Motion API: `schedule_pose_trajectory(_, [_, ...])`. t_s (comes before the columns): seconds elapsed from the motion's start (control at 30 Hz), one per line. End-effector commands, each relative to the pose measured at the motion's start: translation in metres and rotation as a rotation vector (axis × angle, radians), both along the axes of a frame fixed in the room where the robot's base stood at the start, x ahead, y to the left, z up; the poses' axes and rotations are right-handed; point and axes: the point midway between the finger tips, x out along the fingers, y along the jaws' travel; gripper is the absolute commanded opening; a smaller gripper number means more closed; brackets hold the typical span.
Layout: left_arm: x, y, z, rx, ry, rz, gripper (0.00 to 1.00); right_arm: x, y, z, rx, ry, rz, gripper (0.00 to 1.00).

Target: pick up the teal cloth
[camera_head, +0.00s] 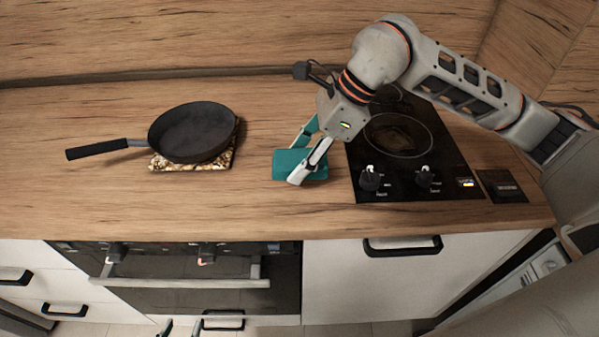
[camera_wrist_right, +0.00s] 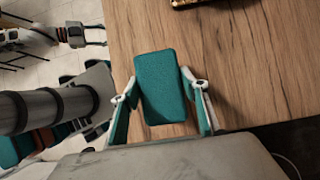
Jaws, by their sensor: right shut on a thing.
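The teal cloth (camera_head: 290,164) is a small folded block on the wooden worktop, just left of the black hob. My right gripper (camera_head: 306,160) reaches down over it and is shut on it. In the right wrist view the cloth (camera_wrist_right: 161,85) sits between the two fingers of my right gripper (camera_wrist_right: 160,98), and its near end is between the teal pads. I cannot tell whether it is clear of the worktop. My left gripper (camera_head: 181,329) shows only its fingertips at the bottom edge, spread apart and empty, in front of the oven.
A black frying pan (camera_head: 191,132) stands on a patterned trivet (camera_head: 222,161) to the left, its handle pointing left. The black hob (camera_head: 398,150) with knobs lies under my right arm. The worktop (camera_head: 60,195) is clear at the front left. An oven (camera_head: 200,275) is below.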

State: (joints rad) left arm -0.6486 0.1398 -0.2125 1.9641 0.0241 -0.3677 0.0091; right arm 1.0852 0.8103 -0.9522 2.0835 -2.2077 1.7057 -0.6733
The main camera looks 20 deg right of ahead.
Motion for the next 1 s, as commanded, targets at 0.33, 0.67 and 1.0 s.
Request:
schedule_pose_trajectory(0.33, [0.000,0.000,0.002,0.001,0.000,-0.001,0.40,0.001,0.000,0.101,0.001,-0.007,-0.001,0.23])
schedule_pose_trajectory(0.67, [0.000,0.000,0.003,0.001,0.000,0.000,0.40,0.000,0.000,0.145,0.000,-0.002,0.000,0.23])
schedule_pose_trajectory(1.0, [0.001,0.000,0.003,0.001,0.000,0.000,0.40,0.000,0.000,0.149,0.000,-0.002,0.000,0.23])
